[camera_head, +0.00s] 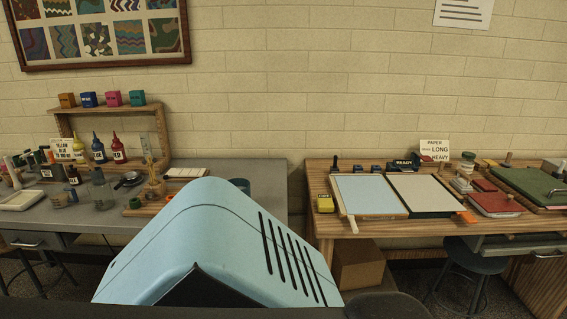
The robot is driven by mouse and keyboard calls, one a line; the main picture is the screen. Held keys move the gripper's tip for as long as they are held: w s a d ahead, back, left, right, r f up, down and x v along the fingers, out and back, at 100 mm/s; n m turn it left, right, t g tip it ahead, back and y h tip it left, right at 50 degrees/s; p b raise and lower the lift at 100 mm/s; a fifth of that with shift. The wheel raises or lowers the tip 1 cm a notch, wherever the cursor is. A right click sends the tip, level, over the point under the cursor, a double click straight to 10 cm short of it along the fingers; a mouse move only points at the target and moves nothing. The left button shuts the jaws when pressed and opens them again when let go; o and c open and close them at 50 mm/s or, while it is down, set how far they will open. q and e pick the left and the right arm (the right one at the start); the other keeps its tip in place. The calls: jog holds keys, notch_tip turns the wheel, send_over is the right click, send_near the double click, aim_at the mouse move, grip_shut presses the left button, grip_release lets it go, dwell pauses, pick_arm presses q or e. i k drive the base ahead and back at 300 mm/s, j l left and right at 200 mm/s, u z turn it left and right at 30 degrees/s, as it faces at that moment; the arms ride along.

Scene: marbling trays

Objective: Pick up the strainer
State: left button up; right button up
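A small dark round thing with a short handle (128,180) lies on the grey table at the left, among cups and bottles. It may be the strainer, but it is too small to tell for sure. Neither of my grippers is in view. A large pale blue part of my own body fills the lower middle and hides part of the floor and the right front of the grey table.
The grey table (265,186) holds squeeze bottles, clear cups (102,192), a wooden stand (150,192) and a shelf (108,110). The wooden table (385,228) at the right carries two trays (368,194). A cardboard box (358,264) and stools stand below.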

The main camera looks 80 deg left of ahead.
aim_at(130, 177)
jog(key=u, duration=3.65)
